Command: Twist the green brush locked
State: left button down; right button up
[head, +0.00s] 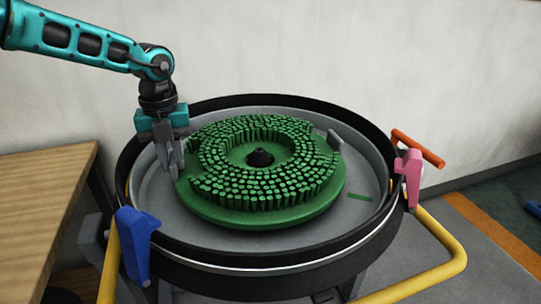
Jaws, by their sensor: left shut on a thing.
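The green brush (260,212) is a round disc with rings of green bristles facing up. It lies in the grey round tank pan (300,238), around a black central hub (260,157). My left gripper (175,172) points down at the brush's left edge and is shut on its rim. The gripped spot is partly hidden by the fingers. A small grey tab (335,140) stands at the brush's right rear edge. A short green strip (359,197) lies on the pan to the right of the brush. My right gripper is not in view.
A blue lever (138,245) is at the tank's front left and a pink lever (409,176) at its right. An orange-red handle (418,148) and a yellow rail (440,262) stick out on the right. A wooden table (40,210) stands at left; a wall is behind.

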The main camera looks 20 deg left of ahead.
pick_arm(q)
jog(key=shift+w+d+r, duration=0.1)
jog(key=shift+w+r, duration=0.05)
jog(key=shift+r, duration=0.05)
jog(key=shift+w+a+f+m, duration=0.15)
jog(key=shift+w+a+m, duration=0.2)
jog(key=shift+w+m, duration=0.1)
jog(key=shift+w+a+m+b, duration=0.45)
jog(key=shift+w+a, duration=0.05)
jog(key=shift+w, duration=0.1)
jog(key=shift+w+a+m+b, duration=0.15)
jog(key=shift+w+a+m, duration=0.15)
jog(key=shift+w+m, duration=0.25)
jog(key=shift+w+a+m+b, duration=0.15)
jog(key=shift+w+a+m, duration=0.15)
jog(key=shift+w, duration=0.45)
jog(key=shift+w, duration=0.15)
jog(key=shift+w+a+m, duration=0.2)
jog(key=shift+w+m, duration=0.3)
jog(key=shift+w, duration=0.1)
jog(key=shift+w+a+m, duration=0.15)
jog(key=shift+w+m, duration=0.3)
jog(key=shift+w, duration=0.15)
jog(key=shift+w, duration=0.15)
